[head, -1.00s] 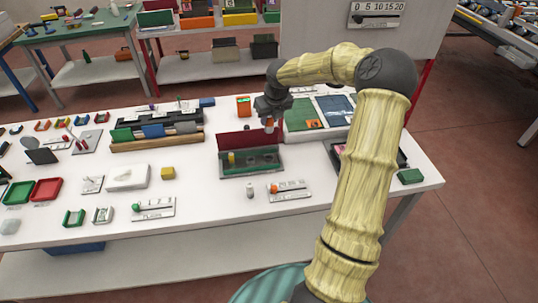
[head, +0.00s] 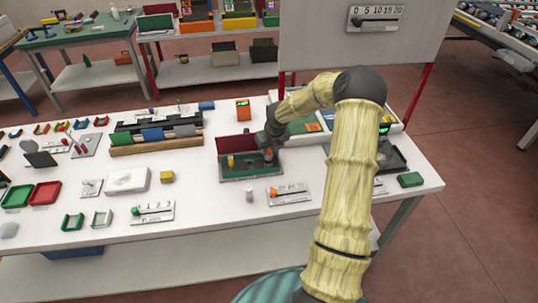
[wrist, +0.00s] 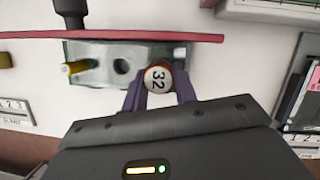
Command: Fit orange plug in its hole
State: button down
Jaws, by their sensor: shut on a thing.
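The orange plug (head: 268,153) is between the fingers of my gripper (head: 268,148). In the wrist view the plug (wrist: 157,78) shows its round white top marked 32, with the two fingers (wrist: 160,92) shut on its sides. It stands over the right end of the green hole block (head: 240,175), which also shows in the wrist view (wrist: 100,83). The plug covers that end's hole, so I cannot tell how far it is in. A middle hole (wrist: 121,66) is open and empty. A yellow plug (wrist: 75,68) stands at the left end.
A dark red panel (head: 235,144) stands along the back of the block. An orange box (head: 243,109) is behind it.

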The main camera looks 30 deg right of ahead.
aim_at(270, 151)
notch_tip(270, 151, down, 4)
jog(key=shift+r, duration=0.2)
jog(key=c, duration=1.1)
grip_release()
jog(key=v, duration=1.2)
